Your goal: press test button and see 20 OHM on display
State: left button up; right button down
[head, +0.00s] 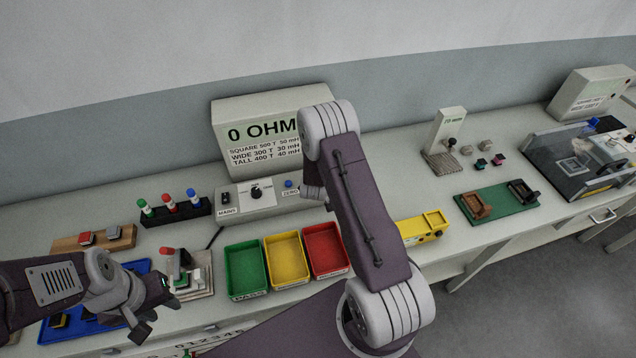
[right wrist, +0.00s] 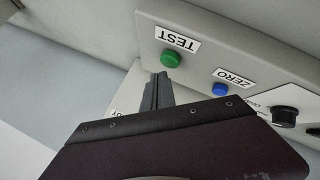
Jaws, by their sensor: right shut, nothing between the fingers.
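The meter (head: 270,113) stands at the back of the bench, and its display (head: 262,130) reads 0 OHM. My right arm covers the meter's right side and the test button in the head view. In the right wrist view, the green button (right wrist: 171,59) sits under a TEST label (right wrist: 177,39). My right gripper (right wrist: 161,78) is shut and empty, its tips just below the green button; I cannot tell whether they touch it. My left gripper (head: 157,300) is at the lower left beside a fixture with a red-tipped lever (head: 182,263); its opening is unclear.
The blue ZERO button (right wrist: 220,90) and a black knob (right wrist: 285,116) are beside the green button. Green (head: 245,270), yellow (head: 286,259) and red (head: 326,250) bins stand in front of the meter. A black rack (head: 176,212) with coloured-top pieces is to its left.

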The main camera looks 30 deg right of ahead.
jog(key=shift+f, duration=0.45)
jog(key=shift+f+b, duration=0.5)
jog(key=shift+b, duration=0.15)
dwell(0.4)
jog(key=shift+r, duration=0.1)
jog(key=shift+r+p, duration=0.8)
jog(key=shift+r, duration=0.05)
jog(key=shift+r, duration=0.1)
notch_tip(320, 180, up, 5)
jog(key=p, duration=0.4)
jog(key=shift+p, duration=0.3)
dwell(0.3)
